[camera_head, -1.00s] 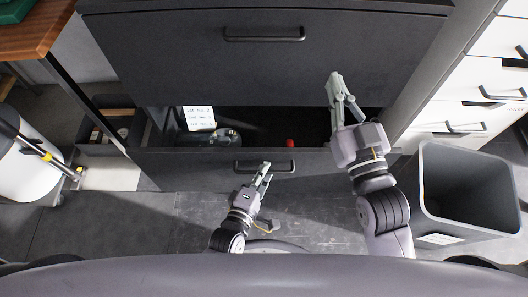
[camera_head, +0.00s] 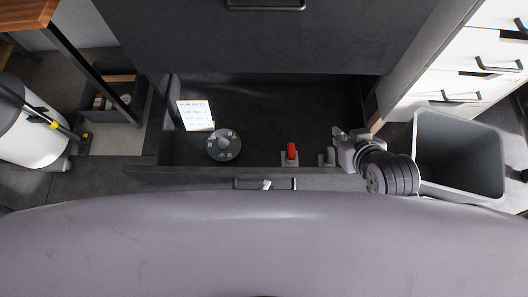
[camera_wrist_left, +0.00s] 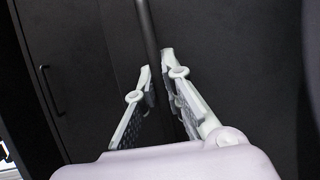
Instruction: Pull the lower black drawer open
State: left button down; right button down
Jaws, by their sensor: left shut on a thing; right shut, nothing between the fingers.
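The lower black drawer (camera_head: 200,174) is pulled well out below the closed upper drawer front. Its black bar handle (camera_head: 285,184) is at the middle of its front. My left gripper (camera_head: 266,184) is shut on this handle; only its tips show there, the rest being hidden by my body. In the left wrist view its two pale fingers (camera_wrist_left: 157,85) close around the dark handle bar (camera_wrist_left: 147,30). My right gripper (camera_head: 338,132) is shut and empty over the drawer's right front part.
In the drawer are a white written card (camera_head: 196,115), a round dark dial (camera_head: 223,145), a red piece (camera_head: 292,151) on a plate and a small grey piece (camera_head: 330,156). A grey bin (camera_head: 462,190) stands right, and a white bin (camera_head: 30,150) left.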

pick_arm(q)
jog(key=shift+s+a, duration=0.1)
jog(key=shift+s, duration=0.4)
jog(key=c, duration=2)
grip_release()
jog(key=shift+o, duration=0.2)
jog(key=shift+s, duration=0.15)
jog(key=v, duration=1.1)
jog(key=shift+s+a, duration=0.15)
jog(key=shift+s, duration=0.2)
jog(key=shift+r, duration=0.1)
